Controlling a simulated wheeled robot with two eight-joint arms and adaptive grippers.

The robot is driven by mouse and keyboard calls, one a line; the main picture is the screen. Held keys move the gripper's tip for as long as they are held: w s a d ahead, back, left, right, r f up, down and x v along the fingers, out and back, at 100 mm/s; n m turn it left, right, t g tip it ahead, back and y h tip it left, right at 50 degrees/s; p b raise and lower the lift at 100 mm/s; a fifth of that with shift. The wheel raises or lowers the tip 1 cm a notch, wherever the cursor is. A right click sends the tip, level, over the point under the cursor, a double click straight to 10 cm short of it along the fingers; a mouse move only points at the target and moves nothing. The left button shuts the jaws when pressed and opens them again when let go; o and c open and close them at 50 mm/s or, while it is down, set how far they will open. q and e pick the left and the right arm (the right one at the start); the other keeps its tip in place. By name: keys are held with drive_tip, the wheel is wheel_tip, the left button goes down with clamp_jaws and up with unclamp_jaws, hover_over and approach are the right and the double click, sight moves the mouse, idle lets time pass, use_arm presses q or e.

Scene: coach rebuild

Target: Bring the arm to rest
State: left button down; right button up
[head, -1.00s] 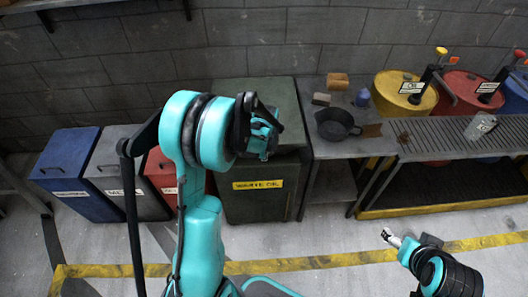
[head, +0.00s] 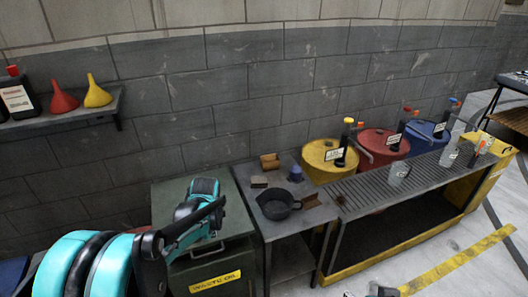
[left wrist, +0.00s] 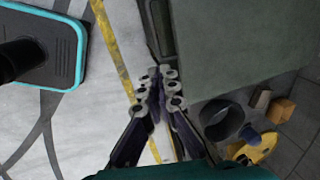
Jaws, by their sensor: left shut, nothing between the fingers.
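My left arm, teal and black, comes in at the lower left of the head view. In the left wrist view the gripper's two fingers (left wrist: 160,78) are together and hold nothing. The green cabinet (left wrist: 245,45) is beside them on the right, with pale floor to the left. Only a small dark and grey piece of what looks like my right gripper (head: 380,290) shows at the bottom edge of the head view; its jaws cannot be made out.
A dark pan (head: 278,204) and small blocks stand on a grey table (head: 312,215) right of the cabinet. Yellow (head: 322,158), red (head: 378,147) and blue (head: 428,135) drums stand behind a grated bench (head: 410,180). A wall shelf (head: 75,115) holds funnels. Floor at lower right is open.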

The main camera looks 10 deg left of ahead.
use_arm(q)
drive_tip(key=s+d+r+n+t, duration=0.2)
drive_tip(key=s+d+n, duration=0.3)
drive_tip(key=s, duration=0.4)
drive_tip(key=s+d+r+n+t+h+b, duration=0.1)
drive_tip(key=s+d+r+n+t, duration=0.1)
drive_tip(key=s+d+r+n, duration=0.3)
drive_tip(key=s+n, duration=0.1)
drive_tip(key=s, duration=0.3)
drive_tip(key=shift+s+d+n+t+b, duration=0.2)
drive_tip(key=shift+n+t+b, duration=0.1)
drive_tip(key=shift+t, duration=0.1)
